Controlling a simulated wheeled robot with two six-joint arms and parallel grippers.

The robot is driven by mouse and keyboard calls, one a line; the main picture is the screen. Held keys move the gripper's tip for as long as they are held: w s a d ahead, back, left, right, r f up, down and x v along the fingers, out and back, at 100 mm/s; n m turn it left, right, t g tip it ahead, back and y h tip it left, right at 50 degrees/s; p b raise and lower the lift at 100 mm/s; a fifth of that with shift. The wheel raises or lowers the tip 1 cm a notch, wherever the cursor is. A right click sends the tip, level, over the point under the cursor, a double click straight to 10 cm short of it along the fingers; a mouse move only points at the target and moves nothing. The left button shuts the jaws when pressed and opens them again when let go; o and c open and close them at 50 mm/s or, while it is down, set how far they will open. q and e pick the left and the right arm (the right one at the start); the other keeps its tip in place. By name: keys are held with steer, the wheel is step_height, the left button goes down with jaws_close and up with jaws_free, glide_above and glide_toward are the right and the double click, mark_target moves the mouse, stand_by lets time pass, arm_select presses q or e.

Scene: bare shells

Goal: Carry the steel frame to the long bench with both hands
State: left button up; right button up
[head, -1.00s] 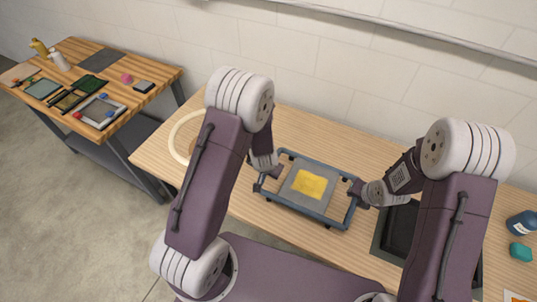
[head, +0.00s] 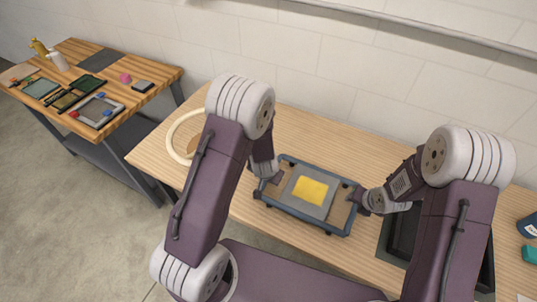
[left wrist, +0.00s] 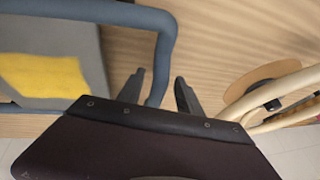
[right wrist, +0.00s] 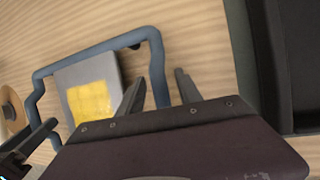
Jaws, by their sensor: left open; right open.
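The steel frame (head: 300,216), a blue-grey rectangular tube frame with short feet, is at the middle of the pale wooden bench (head: 340,145) before me. A grey plate (head: 318,208) with a yellow patch (head: 310,189) lies inside it. My left gripper (head: 268,184) is open at the frame's left end. In the left wrist view the rail (left wrist: 165,50) runs down between its fingers (left wrist: 160,82). My right gripper (head: 360,198) is open at the right end. In the right wrist view the rail (right wrist: 158,65) passes between its fingers (right wrist: 157,85). Contact is unclear.
A cream ring (head: 171,143) lies left of the frame. A black tray (head: 405,233) is close by on the right; a blue bottle (head: 528,226) and teal block (head: 530,255) are farther right. A second bench (head: 155,83) at left holds small items. A wall stands behind.

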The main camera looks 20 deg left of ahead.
steer(key=shift+s+r, duration=0.1)
steer(key=shift+r, duration=0.3)
arm_select(q)
steer(key=v, duration=1.2)
arm_select(e)
steer(key=v, duration=0.6)
steer(key=shift+s+r, duration=0.25)
steer(key=shift+r, duration=0.1)
steer(key=shift+d, duration=0.1)
